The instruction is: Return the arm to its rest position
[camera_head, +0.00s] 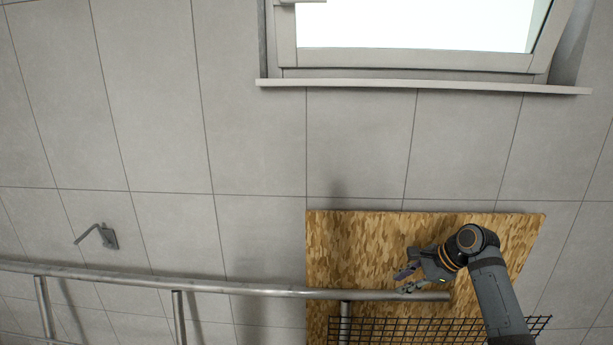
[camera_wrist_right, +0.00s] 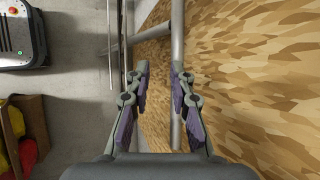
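My right arm comes in from the lower right of the head view, with its gripper (camera_head: 402,281) in front of the wooden board and close to the metal rail (camera_head: 250,290). In the right wrist view my right gripper (camera_wrist_right: 159,72) is open, with purple pads apart and nothing held between them. A metal tube (camera_wrist_right: 177,45) shows beyond the fingers; I cannot tell whether anything touches it. My left arm and gripper are not in view. No hose shows in either view.
The wooden board (camera_head: 350,240) stands against the tiled wall below a window (camera_head: 410,60). A black wire mesh (camera_head: 400,328) is below the rail. A metal hook (camera_head: 108,238) is on the wall at left. The wrist view shows a dark machine (camera_wrist_right: 20,35) and a brown box (camera_wrist_right: 33,120).

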